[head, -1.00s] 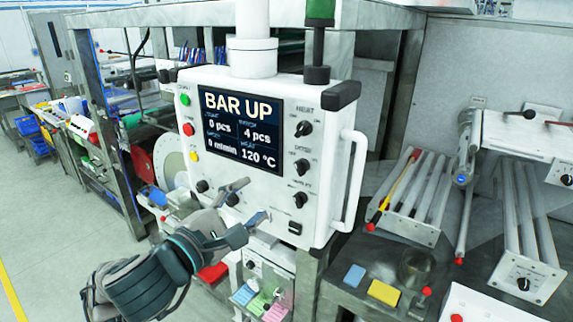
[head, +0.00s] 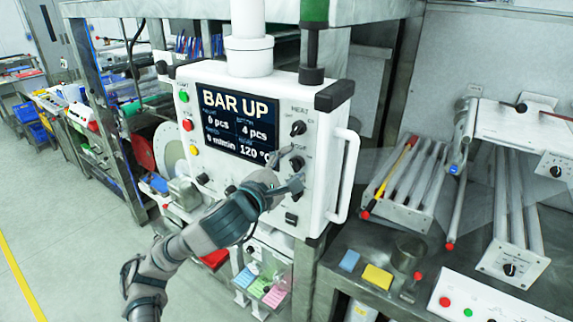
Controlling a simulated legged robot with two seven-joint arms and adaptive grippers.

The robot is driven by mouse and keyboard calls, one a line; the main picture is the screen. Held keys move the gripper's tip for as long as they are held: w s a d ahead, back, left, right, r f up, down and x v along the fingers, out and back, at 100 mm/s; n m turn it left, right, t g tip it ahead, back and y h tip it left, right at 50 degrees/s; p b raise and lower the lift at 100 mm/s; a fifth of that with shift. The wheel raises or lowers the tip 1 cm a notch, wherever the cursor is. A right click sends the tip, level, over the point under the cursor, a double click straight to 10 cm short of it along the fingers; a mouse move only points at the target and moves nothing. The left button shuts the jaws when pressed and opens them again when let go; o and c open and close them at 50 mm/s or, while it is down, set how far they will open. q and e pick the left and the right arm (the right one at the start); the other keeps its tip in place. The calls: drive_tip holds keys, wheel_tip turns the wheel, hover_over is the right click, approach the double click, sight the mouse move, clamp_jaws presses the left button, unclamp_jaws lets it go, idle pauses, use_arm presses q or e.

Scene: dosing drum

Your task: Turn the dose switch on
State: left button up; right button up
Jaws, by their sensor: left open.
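The dose switch (head: 297,162) is a small black rotary knob, the middle one in the right-hand column of the white control panel (head: 318,200). My left gripper (head: 290,167) is open in front of the panel, its fingertips at the dose switch, one above and one below. I cannot tell whether they touch it. The fingers cover part of the switch's label and surroundings, so its pointer direction is unclear. My right gripper is not in view.
The heat knob (head: 298,128) sits just above. The screen (head: 238,120) reads "BAR UP". A white handle (head: 345,175) stands out at the panel's right edge, and a black rocker switch (head: 291,218) is below. Free air lies left in front of the panel.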

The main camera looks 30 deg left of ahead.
use_arm(q)
drive_tip(key=shift+d+r, duration=0.25)
drive_tip(key=shift+d, duration=0.85)
drive_tip(key=c, duration=0.9)
clamp_jaws()
drive_tip(key=shift+a+f, duration=0.25)
drive_tip(key=shift+a, duration=0.2)
drive_tip(key=shift+f, duration=0.1)
drive_tip(key=shift+m, duration=0.3)
drive_tip(key=shift+m+b, duration=0.45)
drive_tip(key=shift+m, duration=0.05)
drive_tip(key=m+b, duration=0.1)
drive_tip(key=m, duration=0.6)
drive_tip(key=shift+m+b, duration=0.3)
drive_tip(key=shift+b, duration=0.1)
drive_tip(key=shift+m, duration=1.3)
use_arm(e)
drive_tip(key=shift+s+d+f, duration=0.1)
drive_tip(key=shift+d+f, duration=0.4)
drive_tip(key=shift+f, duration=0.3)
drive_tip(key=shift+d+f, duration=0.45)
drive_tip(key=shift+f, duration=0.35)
use_arm(q)
drive_tip(key=shift+s+a+r, duration=0.1)
drive_tip(key=shift+r, duration=0.2)
